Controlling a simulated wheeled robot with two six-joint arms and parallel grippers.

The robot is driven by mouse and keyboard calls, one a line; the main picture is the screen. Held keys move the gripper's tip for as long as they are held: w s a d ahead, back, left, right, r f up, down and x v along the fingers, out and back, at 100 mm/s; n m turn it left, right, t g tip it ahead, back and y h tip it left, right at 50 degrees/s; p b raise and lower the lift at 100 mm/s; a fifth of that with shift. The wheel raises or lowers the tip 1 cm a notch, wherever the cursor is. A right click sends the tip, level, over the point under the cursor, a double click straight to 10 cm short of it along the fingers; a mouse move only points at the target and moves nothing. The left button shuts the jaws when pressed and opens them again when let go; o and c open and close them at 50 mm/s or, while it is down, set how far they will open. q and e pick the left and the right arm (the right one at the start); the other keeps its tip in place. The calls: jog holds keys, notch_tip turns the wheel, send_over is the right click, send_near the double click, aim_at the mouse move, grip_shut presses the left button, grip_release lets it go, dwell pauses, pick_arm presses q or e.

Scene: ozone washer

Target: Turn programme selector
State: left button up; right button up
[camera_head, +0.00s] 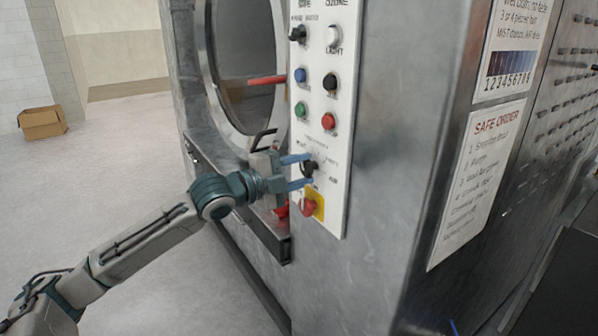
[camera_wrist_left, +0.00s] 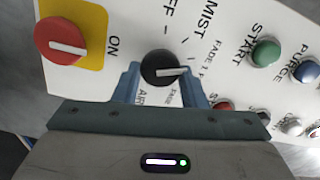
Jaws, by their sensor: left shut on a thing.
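The programme selector is a round black knob with a pale pointer line. It sits low on the white control panel in the head view (camera_head: 309,167) and between my fingers in the left wrist view (camera_wrist_left: 160,68). My left gripper (camera_head: 298,172) reaches in from the left and is shut on the knob, with one blue finger on each side; it also shows in the left wrist view (camera_wrist_left: 162,85). In the wrist view the pointer line lies nearly level, toward the right. Printed words around the knob include OFF, MIST and FADE. My right gripper is not in view.
Just below the selector is a red rotary switch (camera_head: 307,207) on a yellow plate. Above it are green (camera_head: 301,109), red (camera_head: 329,121), blue (camera_head: 300,75) and black buttons. The washer's round door opening (camera_head: 245,100) is left of the panel. A cardboard box (camera_head: 42,122) lies far left.

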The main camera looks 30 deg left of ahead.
pick_arm(q)
jog(key=shift+r+m, duration=0.2)
jog(key=shift+m, duration=0.1)
jog(key=o, duration=0.7)
jog(key=shift+w, duration=0.1)
jog(key=shift+o, duration=1.3)
jog(key=shift+w+f, duration=0.2)
jog(key=shift+s, duration=0.15)
